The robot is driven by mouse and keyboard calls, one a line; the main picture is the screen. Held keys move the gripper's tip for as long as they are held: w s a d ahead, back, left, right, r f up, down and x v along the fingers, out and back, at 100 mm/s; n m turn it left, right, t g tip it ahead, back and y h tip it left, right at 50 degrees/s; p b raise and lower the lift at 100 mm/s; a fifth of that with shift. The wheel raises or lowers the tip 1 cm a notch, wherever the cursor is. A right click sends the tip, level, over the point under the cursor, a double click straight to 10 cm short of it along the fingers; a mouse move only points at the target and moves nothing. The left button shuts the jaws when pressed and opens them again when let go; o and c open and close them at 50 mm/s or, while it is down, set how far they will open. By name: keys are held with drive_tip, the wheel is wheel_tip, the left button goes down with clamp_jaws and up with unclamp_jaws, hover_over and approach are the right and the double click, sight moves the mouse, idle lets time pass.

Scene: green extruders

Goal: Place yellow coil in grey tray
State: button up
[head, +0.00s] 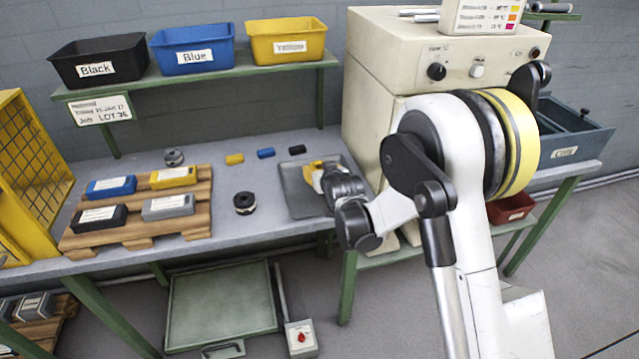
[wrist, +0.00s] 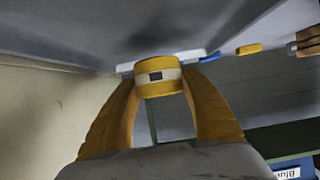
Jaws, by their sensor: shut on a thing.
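The yellow coil (wrist: 172,66), with a pale band and a dark square on its side, is between the two yellow fingers of my gripper (wrist: 160,82) in the wrist view. My gripper (head: 316,174) is shut on it. In the head view my gripper is over the grey tray (head: 296,197) on the bench, and the wrist hides part of the tray. The coil cannot be told apart from the yellow fingers there. I cannot tell whether the coil touches the tray floor.
A black coil (head: 244,203) and a grey coil (head: 173,157) lie left of the tray. Small yellow, blue and black blocks lie behind. A wooden pallet (head: 130,238) holds labelled blocks. A cream machine (head: 385,75) stands close on the right. Labelled bins (head: 192,50) line the shelf above.

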wheel_tip(320, 180, down, 3)
drive_tip(key=shift+f+b, duration=0.2)
drive_tip(key=shift+b, duration=0.5)
drive_tip(key=shift+r, duration=0.15)
drive_tip(key=o, duration=1.2)
